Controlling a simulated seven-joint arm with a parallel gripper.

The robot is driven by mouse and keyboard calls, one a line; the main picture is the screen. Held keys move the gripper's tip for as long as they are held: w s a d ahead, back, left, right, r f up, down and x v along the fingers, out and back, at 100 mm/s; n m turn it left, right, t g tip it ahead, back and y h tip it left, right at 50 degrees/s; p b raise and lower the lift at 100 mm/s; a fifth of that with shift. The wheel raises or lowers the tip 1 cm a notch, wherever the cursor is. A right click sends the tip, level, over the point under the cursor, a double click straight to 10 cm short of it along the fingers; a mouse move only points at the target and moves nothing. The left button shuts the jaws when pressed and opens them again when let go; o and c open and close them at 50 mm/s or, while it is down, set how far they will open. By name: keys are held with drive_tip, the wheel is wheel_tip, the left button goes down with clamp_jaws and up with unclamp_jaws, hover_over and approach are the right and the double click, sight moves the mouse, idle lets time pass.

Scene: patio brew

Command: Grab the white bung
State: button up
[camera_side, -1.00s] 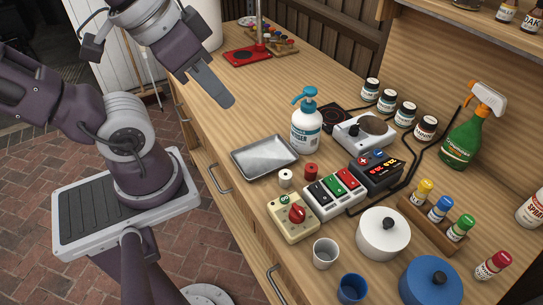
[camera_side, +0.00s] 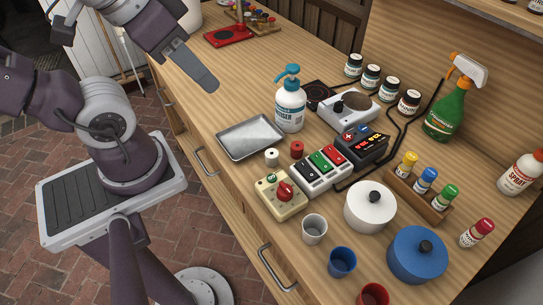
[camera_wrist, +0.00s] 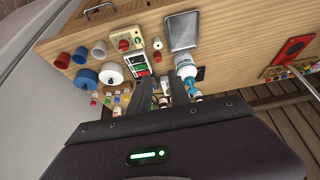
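The white bung (camera_side: 271,157) is a small white cylinder standing on the wooden worktop. It is between the metal tray and the beige switch box, left of a red bung (camera_side: 297,149). In the wrist view the white bung (camera_wrist: 157,43) shows small near the top, above the red bung (camera_wrist: 157,57). My gripper (camera_side: 207,82) is high above the worktop, up and left of the white bung and well apart from it. In the wrist view its two dark fingers (camera_wrist: 162,88) are spread, with nothing held between them.
Close around the white bung are the metal tray (camera_side: 222,142), beige box with a red knob (camera_side: 280,196), button panel (camera_side: 318,170) and tall pump bottle (camera_side: 290,105). Pots and cups, including a white pot (camera_side: 367,212), stand nearer. The worktop behind the tray is mostly clear.

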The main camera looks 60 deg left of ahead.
drive_tip(key=o, duration=0.5)
drive_tip(key=n+g+h, duration=0.6)
drive_tip(key=n+h, duration=0.4)
drive_tip(key=n, duration=0.4)
hover_over(267, 152)
drive_tip(key=s+a, duration=0.2)
drive_tip(key=a, duration=0.1)
wheel_tip(267, 152, down, 17)
drive_tip(key=f+n+t+h, duration=0.1)
drive_tip(key=f+n, duration=0.1)
drive_tip(key=a+f+n+t+h, duration=0.1)
drive_tip(key=f+n, duration=0.1)
drive_tip(key=a+f+n+t+h, duration=0.1)
drive_tip(key=f, duration=0.2)
drive_tip(key=shift+w+a+n, duration=0.1)
drive_tip(key=shift+w+n, duration=0.15)
drive_tip(key=shift+n, duration=0.15)
drive_tip(key=shift+f+n, duration=0.3)
drive_tip(key=shift+f, duration=0.05)
drive_tip(key=x, duration=0.4)
drive_tip(key=w+x, duration=0.1)
drive_tip(key=x, duration=0.2)
drive_tip(key=shift+a, duration=0.1)
